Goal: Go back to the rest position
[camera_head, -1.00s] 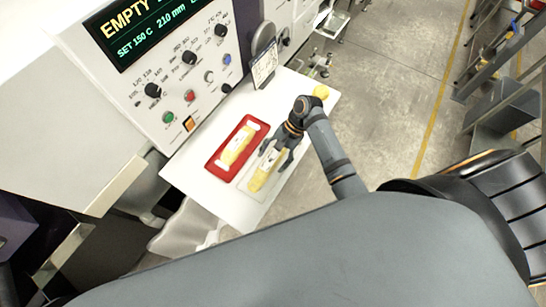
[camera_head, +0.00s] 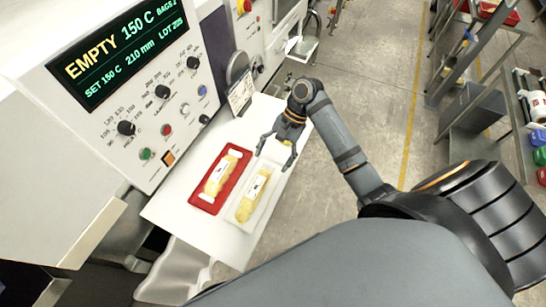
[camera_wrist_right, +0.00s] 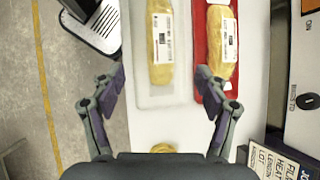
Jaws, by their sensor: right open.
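My right gripper (camera_head: 276,152) is open and empty above the white table, at the back end of the trays. In the right wrist view its two fingers (camera_wrist_right: 164,92) are spread wide with nothing between them. A red tray (camera_head: 196,200) on the table holds a yellow labelled pack (camera_head: 221,175). Beside it on the right, a clear white tray (camera_head: 240,219) holds another yellow labelled pack (camera_head: 252,195). Both packs also show in the right wrist view, the one in the clear tray (camera_wrist_right: 160,68) and the one in the red tray (camera_wrist_right: 222,58). My left gripper is not in view.
The machine panel (camera_head: 130,90) with an EMPTY display stands to the left of the white table (camera_head: 170,205). A small sign (camera_head: 240,93) stands at the table's back left. A yellow round thing (camera_wrist_right: 163,148) shows near the right wrist. Open floor (camera_head: 370,80) lies right of the table.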

